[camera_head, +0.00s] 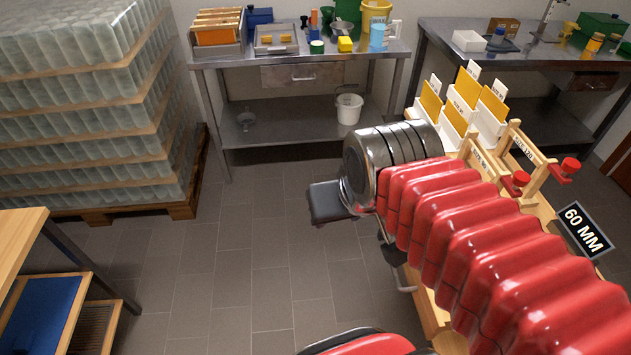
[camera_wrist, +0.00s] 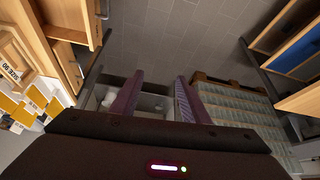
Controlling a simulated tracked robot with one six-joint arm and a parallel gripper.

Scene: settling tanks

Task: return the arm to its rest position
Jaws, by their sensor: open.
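My arm (camera_head: 470,230), in a red ribbed sleeve, reaches from the lower right of the head view to a dark ringed joint (camera_head: 395,155) near the middle. Beyond the joint a dark block shows low over the floor; the fingers cannot be made out there. In the wrist view my gripper (camera_wrist: 157,78) is open, with two purple fingers well apart and nothing between them. Floor tiles and a bench's lower shelf show past the fingers.
A pallet of wrapped jars (camera_head: 85,95) stands at left, a steel bench (camera_head: 300,65) at the back. A wooden rack with yellow cards (camera_head: 465,95) is close beside my arm at right. A wooden shelf unit (camera_head: 22,235) stands at lower left. The middle floor (camera_head: 230,270) is clear.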

